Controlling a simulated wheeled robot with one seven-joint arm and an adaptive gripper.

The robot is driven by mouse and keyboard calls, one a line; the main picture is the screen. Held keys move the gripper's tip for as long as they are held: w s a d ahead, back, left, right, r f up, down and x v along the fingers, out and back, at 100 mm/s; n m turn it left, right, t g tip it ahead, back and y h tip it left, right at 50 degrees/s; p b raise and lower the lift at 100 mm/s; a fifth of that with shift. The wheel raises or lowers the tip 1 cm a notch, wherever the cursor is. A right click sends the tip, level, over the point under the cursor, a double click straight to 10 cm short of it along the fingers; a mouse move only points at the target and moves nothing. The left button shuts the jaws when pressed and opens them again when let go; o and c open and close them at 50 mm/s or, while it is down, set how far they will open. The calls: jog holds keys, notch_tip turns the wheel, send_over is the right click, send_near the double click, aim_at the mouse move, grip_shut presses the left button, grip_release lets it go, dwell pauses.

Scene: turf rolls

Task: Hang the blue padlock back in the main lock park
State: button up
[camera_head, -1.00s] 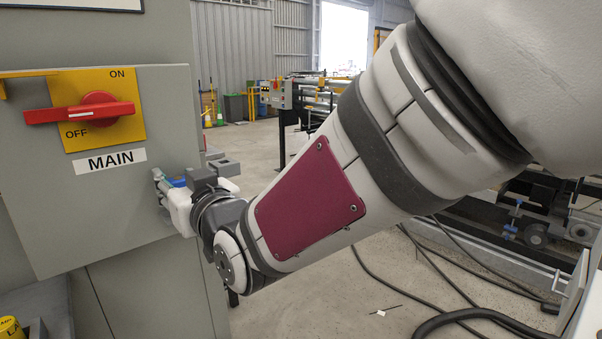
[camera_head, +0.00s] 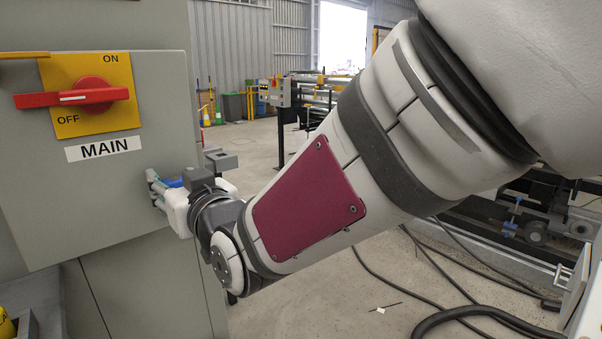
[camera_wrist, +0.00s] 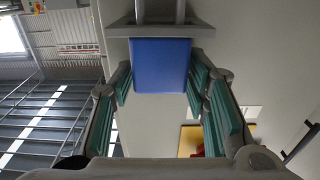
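The blue padlock (camera_wrist: 160,65) is between my fingertips in the wrist view, with a green pad against each side. Its shackle (camera_wrist: 160,10) shows as two grey legs beyond a grey bar (camera_wrist: 118,29). I cannot tell whether the shackle hangs on that bar. In the head view only a patch of blue (camera_head: 173,183) shows at my gripper (camera_head: 163,188), low at the right edge of the grey box marked MAIN (camera_head: 104,148). My gripper also shows in the wrist view (camera_wrist: 160,84), shut on the padlock body. My wrist hides the far side.
A red switch handle (camera_head: 72,97) on a yellow plate is above the MAIN label. A grey bracket (camera_head: 221,160) is just behind my wrist. A yellow item (camera_head: 6,325) is at the lower left. Black cables (camera_head: 455,265) lie on the floor at right.

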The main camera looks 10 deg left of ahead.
jog(key=shift+o, duration=0.3)
jog(key=v, duration=1.2)
